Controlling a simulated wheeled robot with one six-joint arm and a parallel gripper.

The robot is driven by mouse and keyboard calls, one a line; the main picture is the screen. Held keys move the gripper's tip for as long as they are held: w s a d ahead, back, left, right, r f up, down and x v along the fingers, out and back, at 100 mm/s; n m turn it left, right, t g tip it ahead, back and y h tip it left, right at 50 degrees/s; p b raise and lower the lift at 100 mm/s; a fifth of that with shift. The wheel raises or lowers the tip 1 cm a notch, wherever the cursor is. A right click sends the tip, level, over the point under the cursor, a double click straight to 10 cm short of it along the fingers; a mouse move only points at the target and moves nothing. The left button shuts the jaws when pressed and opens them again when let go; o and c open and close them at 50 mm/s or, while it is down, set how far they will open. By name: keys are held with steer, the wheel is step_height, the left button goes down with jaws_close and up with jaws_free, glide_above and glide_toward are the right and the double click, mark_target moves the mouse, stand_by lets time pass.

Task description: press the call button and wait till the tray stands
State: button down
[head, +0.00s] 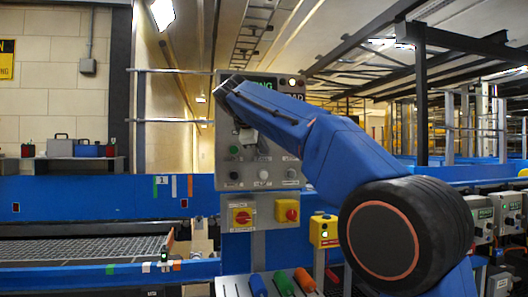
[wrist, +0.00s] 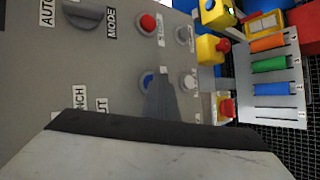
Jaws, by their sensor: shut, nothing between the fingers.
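The grey control panel (head: 228,165) stands upright in the middle of the head view, partly hidden by my arm. In the wrist view the panel (wrist: 100,75) appears turned sideways, with a red button (wrist: 148,22), a blue button (wrist: 146,79) and pale buttons, one of them (wrist: 189,80) right of the fingers. I cannot read which is the call button. My gripper (wrist: 160,90) is shut and empty, its tips in front of the panel between the blue and pale buttons. I cannot tell whether it touches. I cannot make out a tray on the conveyor bed (head: 80,250).
A rack holds blue (head: 257,285), green (head: 281,284) and orange (head: 304,280) pieces. Blue conveyor rails (head: 80,197) run left. Grey control boxes (head: 480,218) stand at right.

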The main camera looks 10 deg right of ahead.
steer(key=shift+s, duration=0.95)
